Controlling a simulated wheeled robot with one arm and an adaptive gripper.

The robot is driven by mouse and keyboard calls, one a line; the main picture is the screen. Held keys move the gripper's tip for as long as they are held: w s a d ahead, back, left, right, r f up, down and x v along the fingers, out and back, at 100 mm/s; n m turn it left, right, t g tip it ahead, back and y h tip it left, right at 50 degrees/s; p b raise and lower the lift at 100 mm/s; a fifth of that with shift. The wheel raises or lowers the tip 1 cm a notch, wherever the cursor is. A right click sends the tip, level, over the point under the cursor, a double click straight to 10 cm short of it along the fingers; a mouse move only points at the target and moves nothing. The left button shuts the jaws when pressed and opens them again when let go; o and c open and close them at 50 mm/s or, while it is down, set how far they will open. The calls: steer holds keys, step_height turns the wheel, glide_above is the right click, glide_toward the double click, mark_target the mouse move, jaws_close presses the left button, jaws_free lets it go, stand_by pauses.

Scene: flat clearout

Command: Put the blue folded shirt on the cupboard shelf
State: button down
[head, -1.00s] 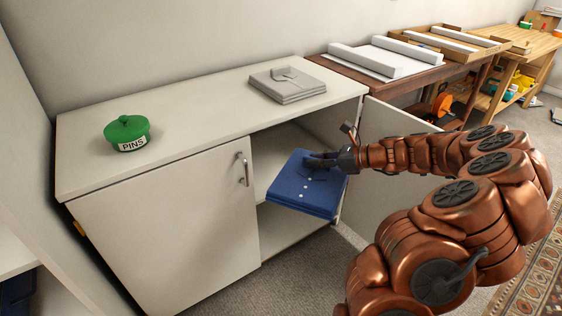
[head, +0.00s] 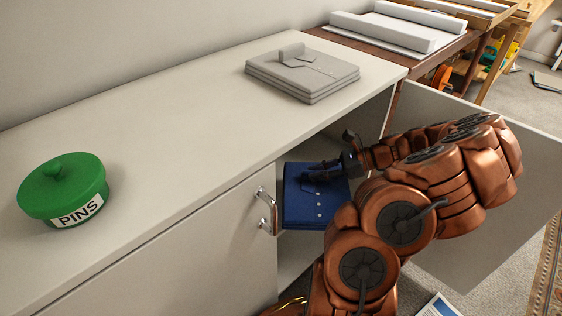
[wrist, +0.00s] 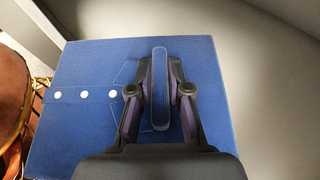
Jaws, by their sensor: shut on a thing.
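The blue folded shirt (head: 305,209) is in the open right-hand side of the cupboard (head: 250,225), level with the shelf opening. My gripper (head: 322,170) is shut on the shirt near its collar. In the wrist view the two fingers (wrist: 160,90) pinch the raised blue collar (wrist: 160,60), and the shirt (wrist: 80,125) lies flat below them with white buttons to the left. The cupboard shelf is mostly hidden by the shirt and my arm, so I cannot tell whether the shirt touches it.
A grey folded shirt (head: 303,76) and a green pins jar (head: 63,190) stand on the cupboard top. The right door (head: 470,200) is open behind my arm. The left door's handle (head: 267,211) sticks out near the shirt. A table with paper rolls (head: 383,32) stands beyond.

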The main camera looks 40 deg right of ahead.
steer(key=w+b, duration=0.1)
steer(key=w, duration=0.4)
steer(key=w+f+b, duration=0.1)
steer(key=w+b, duration=0.1)
steer(key=w, duration=0.4)
steer(key=w+a+b, duration=0.1)
steer(key=w+b, duration=0.1)
steer(key=w, duration=0.3)
steer(key=shift+w+f, duration=0.2)
steer(key=shift+f, duration=0.2)
steer(key=shift+f+b, duration=1.1)
steer(key=shift+f, duration=0.7)
steer(key=shift+r, duration=0.1)
steer(key=c, duration=1.1)
jaws_free()
